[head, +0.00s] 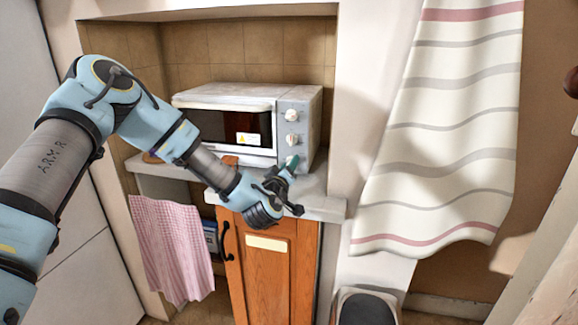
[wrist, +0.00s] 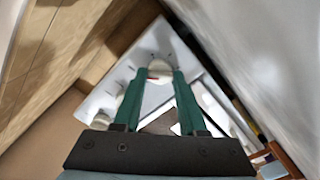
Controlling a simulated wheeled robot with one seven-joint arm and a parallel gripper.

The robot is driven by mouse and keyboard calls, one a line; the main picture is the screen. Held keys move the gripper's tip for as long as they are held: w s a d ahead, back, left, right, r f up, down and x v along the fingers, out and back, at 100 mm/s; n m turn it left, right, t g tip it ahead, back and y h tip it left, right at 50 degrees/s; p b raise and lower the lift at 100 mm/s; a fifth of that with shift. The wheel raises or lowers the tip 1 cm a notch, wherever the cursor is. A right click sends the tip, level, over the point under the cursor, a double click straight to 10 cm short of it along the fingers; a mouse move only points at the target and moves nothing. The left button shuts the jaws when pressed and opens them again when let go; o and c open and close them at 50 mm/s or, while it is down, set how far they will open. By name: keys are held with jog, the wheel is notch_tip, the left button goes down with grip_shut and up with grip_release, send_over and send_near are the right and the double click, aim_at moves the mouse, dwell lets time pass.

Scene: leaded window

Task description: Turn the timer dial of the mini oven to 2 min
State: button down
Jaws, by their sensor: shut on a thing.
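The mini oven (head: 225,95) is a white box with a dark glass door. It stands on the counter in a tiled niche, with a grey control panel on its right side. An upper dial (head: 292,115) and a middle dial (head: 291,140) show on the panel. My gripper (head: 291,164) reaches the panel's lowest dial and hides most of it in the head view. In the wrist view my green fingers are shut on this pale dial (wrist: 158,67), which has a small red mark. Its scale is too small to read, and I cannot read which dial is the timer.
The counter (head: 320,203) has a front edge below my gripper, above a wooden cabinet door (head: 270,275). A pink checked cloth (head: 170,245) hangs at the left. A striped curtain (head: 440,130) hangs at the right. A bin (head: 365,307) stands on the floor.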

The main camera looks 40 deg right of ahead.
jog(key=shift+f+m+b, duration=0.1)
jog(key=shift+m+b, duration=0.2)
jog(key=shift+b, duration=0.45)
jog(key=shift+c, duration=2.4)
grip_release()
